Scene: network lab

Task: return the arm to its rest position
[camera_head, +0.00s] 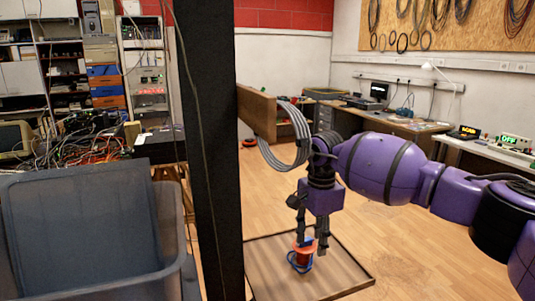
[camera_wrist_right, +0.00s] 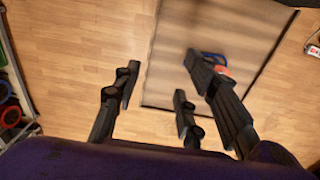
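My right arm comes in from the right in the head view, purple with dark joints. Its right gripper (camera_head: 311,242) points down over a low, brown-topped board with dark edges (camera_head: 335,274). The fingers are spread. In the wrist view the right gripper (camera_wrist_right: 160,82) is open, with bare board and floor between the fingers. A small red-orange and blue object (camera_head: 301,259) sits on the board below the fingers. In the wrist view the object (camera_wrist_right: 220,63) is partly hidden behind one finger, not between the fingertips. My left gripper is not in view.
A dark upright post (camera_head: 207,150) stands left of the arm. Grey cables (camera_head: 296,135) loop beside a wooden panel (camera_head: 256,113) close to the wrist. A grey bin (camera_head: 172,215) fills the lower left. Workbenches (camera_head: 395,123) line the back right. Wooden floor (camera_head: 420,255) is open right of the board.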

